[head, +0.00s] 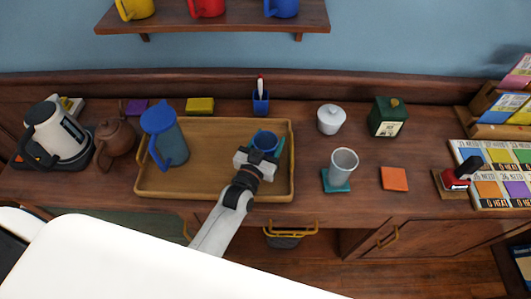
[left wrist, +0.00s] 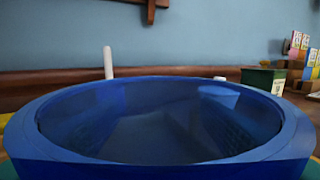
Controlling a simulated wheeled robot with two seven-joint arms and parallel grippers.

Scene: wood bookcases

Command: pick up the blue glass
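The blue glass (head: 265,139) stands inside the wooden tray (head: 214,197), towards its right end. My left gripper (head: 259,152) is right at the glass, on its near side, and hides its lower part. In the left wrist view the rim and empty inside of the blue glass (left wrist: 160,125) fill most of the picture. A teal strip shows beside the glass; I cannot tell whether it is a coaster or a fingertip. Whether the fingers press on the glass does not show. My right gripper is out of view.
A blue-lidded pitcher (head: 167,140) stands at the tray's left. A blue pen cup (head: 261,101) is just behind the tray.

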